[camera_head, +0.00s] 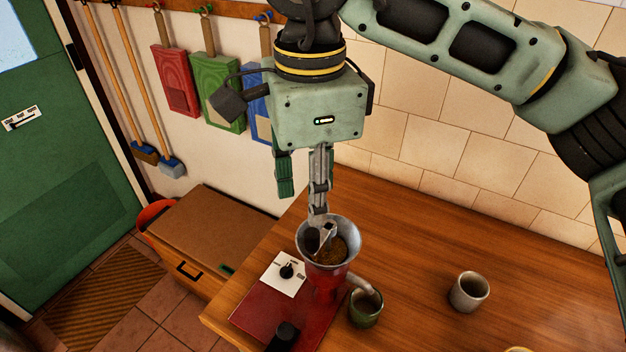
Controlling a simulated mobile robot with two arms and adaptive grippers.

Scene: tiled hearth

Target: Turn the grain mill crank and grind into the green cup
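The grain mill (326,280) has a red body, a flared metal hopper with brown grain inside, and a curved side spout. It stands on a dark red base (262,318) at the table's front left. The green cup (366,311) stands upright under the spout; its inside is mostly hidden. A black knob (284,336) shows at the base's front edge; whether it belongs to the crank is unclear. My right gripper (322,232) points down, its grey fingers reaching to or into the hopper. Its finger gap and any contact cannot be made out. My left gripper is out of view.
A grey cup (469,291) stands on the wooden table (420,255) to the right. A white plate with a black dial (286,271) lies beside the mill. A tiled wall (430,140) bounds the back. A wooden cabinet (215,235) stands left, and wall boards hang behind it.

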